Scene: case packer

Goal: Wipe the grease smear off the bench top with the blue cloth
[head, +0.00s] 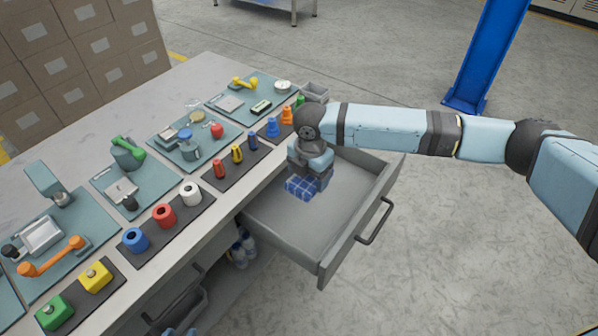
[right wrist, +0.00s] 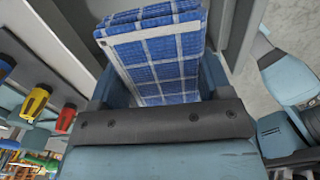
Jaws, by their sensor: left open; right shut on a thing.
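The blue cloth (head: 301,188), a folded blue check with white lines, is in my right gripper (head: 311,178). The gripper points down over the open drawer (head: 347,214), near the bench edge. In the right wrist view the cloth (right wrist: 160,62) sits between the fingers, which are shut on it. Whether it touches the drawer floor, I cannot tell. The bench top (head: 103,143) is pale grey and runs diagonally along the left. I cannot make out a grease smear on it. My left gripper is not in view.
Teal mats with tools and fittings cover much of the bench. Dark strips with coloured parts (head: 164,215) line its front edge. The drawer's handle (head: 375,222) juts out over the floor. Stacked boxes (head: 80,50) stand behind; a blue post (head: 488,55) stands at the back right.

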